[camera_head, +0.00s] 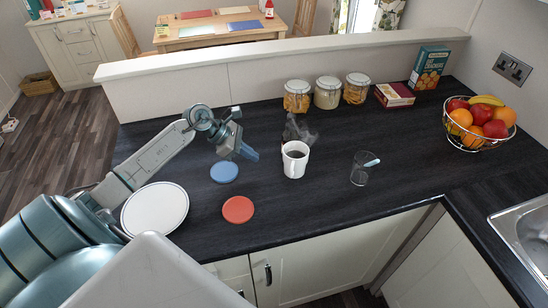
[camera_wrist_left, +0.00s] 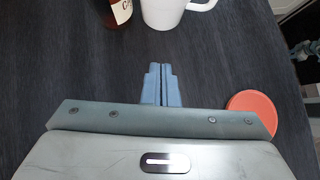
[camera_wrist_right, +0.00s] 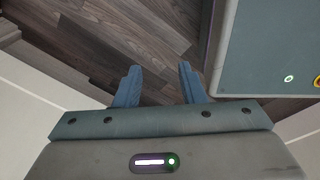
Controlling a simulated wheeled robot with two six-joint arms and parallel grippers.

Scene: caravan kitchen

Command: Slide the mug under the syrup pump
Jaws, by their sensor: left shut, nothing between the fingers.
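The white mug (camera_head: 293,165) stands upright on the dark counter with dark liquid in it. It also shows at the top of the left wrist view (camera_wrist_left: 163,14). A dark red-brown bottle with a pale label (camera_wrist_left: 120,12) stands just left of the mug there, its top cut off. In the head view a dim grey shape behind the mug is unclear; no pump head can be made out. My left gripper (camera_head: 253,155) is shut and empty, left of the mug and apart from it, its fingers pointing towards it. My right gripper (camera_wrist_right: 158,82) is open and empty above the floor.
A blue coaster (camera_head: 224,172), a red coaster (camera_head: 238,209) and a white plate (camera_head: 155,209) lie near the left arm. A glass (camera_head: 360,170) stands right of the mug. Jars (camera_head: 327,94), boxes (camera_head: 430,68) and a fruit basket (camera_head: 478,140) line the back and right.

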